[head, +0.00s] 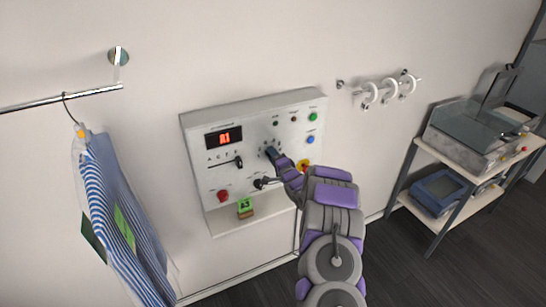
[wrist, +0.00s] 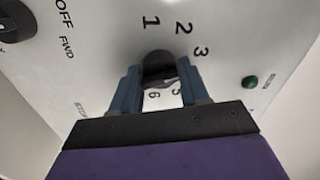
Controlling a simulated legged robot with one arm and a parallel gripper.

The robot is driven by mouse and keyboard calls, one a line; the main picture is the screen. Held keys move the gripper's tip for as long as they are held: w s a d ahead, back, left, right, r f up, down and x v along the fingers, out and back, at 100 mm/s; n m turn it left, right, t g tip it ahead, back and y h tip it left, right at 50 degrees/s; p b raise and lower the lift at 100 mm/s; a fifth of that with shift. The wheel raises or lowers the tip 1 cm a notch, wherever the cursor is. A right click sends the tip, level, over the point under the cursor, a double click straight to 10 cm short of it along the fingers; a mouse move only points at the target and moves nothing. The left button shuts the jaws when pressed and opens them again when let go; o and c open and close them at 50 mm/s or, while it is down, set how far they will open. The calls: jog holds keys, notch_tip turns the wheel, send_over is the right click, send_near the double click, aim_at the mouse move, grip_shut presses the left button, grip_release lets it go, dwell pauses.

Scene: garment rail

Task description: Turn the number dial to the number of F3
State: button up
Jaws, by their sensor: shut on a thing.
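The number dial (wrist: 157,64) is a dark round knob on the white control panel (head: 195,150), with 1, 2, 3, 5 and 6 readable around it in the wrist view. My gripper (wrist: 160,78) is shut on it, with one blue-grey finger on each side. In the head view my gripper (head: 271,154) reaches the panel's middle and mostly hides the dial. I cannot tell which number the dial points to. A green block (head: 245,204) with dark characters, perhaps F3, stands on the panel's lower ledge. A display (head: 224,138) shows red characters, too small to read surely.
The panel also has a lettered slider (head: 238,162), a red button (head: 222,196), a black knob (head: 261,183) and a red-and-yellow button (head: 304,165). A striped garment (head: 125,215) hangs at left. A shelf unit (head: 438,220) stands at right.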

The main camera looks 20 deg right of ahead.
jog(key=shift+s+f, duration=0.1)
jog(key=shift+f, duration=0.15)
jog(key=o, duration=0.8)
jog(key=shift+c, duration=0.2)
jog(key=shift+o, duration=1.3)
jog(key=shift+d+r, duration=0.1)
jog(key=shift+d, duration=0.1)
jog(key=s+b, duration=0.1)
jog(key=s, duration=1.6)
jog(key=shift+d, duration=0.35)
